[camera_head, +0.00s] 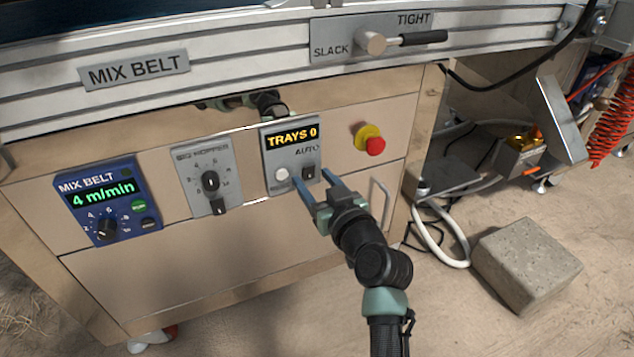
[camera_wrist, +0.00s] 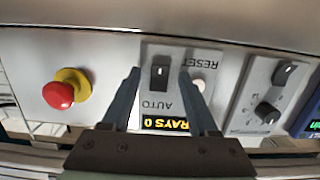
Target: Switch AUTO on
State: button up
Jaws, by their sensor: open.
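The AUTO switch (camera_head: 308,173) is a small black rocker on a grey panel (camera_head: 270,150) under a display reading TRAYS 0. In the wrist view, which is upside down, the AUTO switch (camera_wrist: 159,77) has a small white mark and sits between the fingertips in the picture. A white RESET button (camera_wrist: 198,86) is beside it, partly behind one finger. My gripper (camera_head: 313,184) is open and empty, its two blue fingers pointing at the panel around the switch. I cannot tell whether the fingers touch the panel. The switch's on or off position is not clear.
A red emergency button on a yellow base (camera_head: 372,143) is right of the panel. A grey BIG HOPPER panel (camera_head: 207,172) and a blue MIX BELT box (camera_head: 108,202) are to the left. A drawer handle (camera_head: 380,200) is below. A stone block (camera_head: 525,262) lies on the floor.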

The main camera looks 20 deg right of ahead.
jog(key=s+r+p, duration=0.1)
jog(key=s+p, duration=0.4)
jog(key=s, duration=0.7)
jog(key=shift+s+d+r, duration=0.25)
jog(key=shift+s+r, duration=0.1)
jog(key=shift+s, duration=0.05)
jog(key=w+a+r+n+t+p, duration=0.1)
jog(key=a+r+t+p, duration=0.2)
jog(key=r, duration=0.9)
jog(key=w+a+r+p, duration=0.2)
jog(key=a+r+p, duration=0.2)
jog(key=r, duration=0.8)
jog(key=w+a+r+n+t+p, duration=0.1)
jog(key=a+r+t+p, duration=0.2)
jog(key=r, duration=0.9)
jog(key=s+a+r+m+t+p, duration=0.1)
jog(key=s+a+r+t+p, duration=0.2)
jog(key=r, duration=0.6)
jog(key=s+a+r+m+p, duration=0.1)
jog(key=s+a+r+p, duration=0.15)
jog(key=s+r, duration=0.55)
jog(key=s+a+r+t+p, duration=0.2)
jog(key=a+r, duration=0.2)
jog(key=r, duration=0.7)
notch_tip(320, 180, up, 37)
jog(key=p, duration=3.6)
jog(key=shift+w+f+h, duration=0.15)
jog(key=shift+w+h, duration=0.1)
jog(key=shift+h, duration=0.05)
jog(key=shift+o, duration=0.3)
